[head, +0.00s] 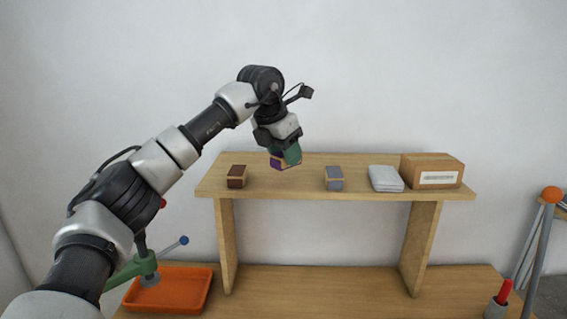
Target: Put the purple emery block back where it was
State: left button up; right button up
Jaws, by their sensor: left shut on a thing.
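My left gripper (288,155) reaches in from the left, points down and is shut on the purple emery block (278,163). The block is purple and tan, partly covered by the gripper's green finger. It is over the back part of the wooden shelf (300,188), between a brown block (236,177) and a grey block (334,178). I cannot tell whether it touches the shelf top. My right gripper is not in view.
Folded grey cloths (386,178) and a labelled cardboard box (432,170) stand on the shelf's right. Below are an orange tray (205,291), a green clamp-like part (138,268) and a cup (496,309) holding a red item. The shelf top between the brown and grey blocks is clear.

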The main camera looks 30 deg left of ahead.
aim_at(284, 183)
pick_arm(q)
notch_tip(284, 183, down, 4)
jog(key=shift+r+p, duration=0.15)
jog(key=shift+p, duration=0.7)
jog(key=shift+a+f, duration=0.15)
jog(key=shift+f, duration=0.15)
jog(key=shift+f, duration=0.15)
jog(key=o, duration=0.7)
jog(key=shift+o, duration=1.3)
